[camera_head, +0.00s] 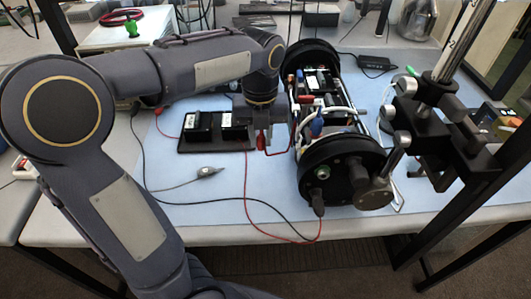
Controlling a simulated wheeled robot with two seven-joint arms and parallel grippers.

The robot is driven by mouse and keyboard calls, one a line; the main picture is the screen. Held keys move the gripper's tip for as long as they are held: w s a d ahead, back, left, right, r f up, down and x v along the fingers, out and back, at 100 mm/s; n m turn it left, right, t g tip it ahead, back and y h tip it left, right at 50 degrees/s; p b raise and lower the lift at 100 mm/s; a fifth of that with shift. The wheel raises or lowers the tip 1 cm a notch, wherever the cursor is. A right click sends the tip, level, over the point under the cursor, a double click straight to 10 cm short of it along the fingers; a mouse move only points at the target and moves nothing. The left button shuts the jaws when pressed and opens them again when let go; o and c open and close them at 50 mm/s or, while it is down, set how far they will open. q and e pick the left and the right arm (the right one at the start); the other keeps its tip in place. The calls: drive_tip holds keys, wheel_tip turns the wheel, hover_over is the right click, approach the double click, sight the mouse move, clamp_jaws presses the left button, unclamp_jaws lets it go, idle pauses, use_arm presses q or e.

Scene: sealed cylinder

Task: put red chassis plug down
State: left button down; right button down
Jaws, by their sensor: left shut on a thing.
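My left gripper (262,143) points down in the middle of the bench, between the black battery holder and the cylinder. It is shut on the red chassis plug (261,138), a small red piece showing between its fingers. The plug is held close to the holder's right edge; I cannot tell whether it touches the surface. The open cylinder chassis (341,168) has black round end caps and wires and electronics inside. A red lead (246,190) runs over the mat to the cylinder's front end. My right gripper is out of view.
The black battery holder (196,147) carries two dark blocks. A grey probe (209,172) with a cable lies on the blue mat (190,205). A metal clamp stand (440,150) rises at the right. The front-left mat is mostly clear apart from cables.

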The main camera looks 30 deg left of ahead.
sight(261, 149)
use_arm(q)
wheel_tip(261, 149, down, 6)
drive_tip(key=shift+f, duration=0.25)
drive_tip(key=shift+f+b, duration=0.1)
drive_tip(key=shift+b, duration=0.2)
drive_tip(key=shift+f, duration=0.25)
drive_tip(key=c, duration=1.3)
unclamp_jaws()
drive_tip(key=shift+r, duration=0.15)
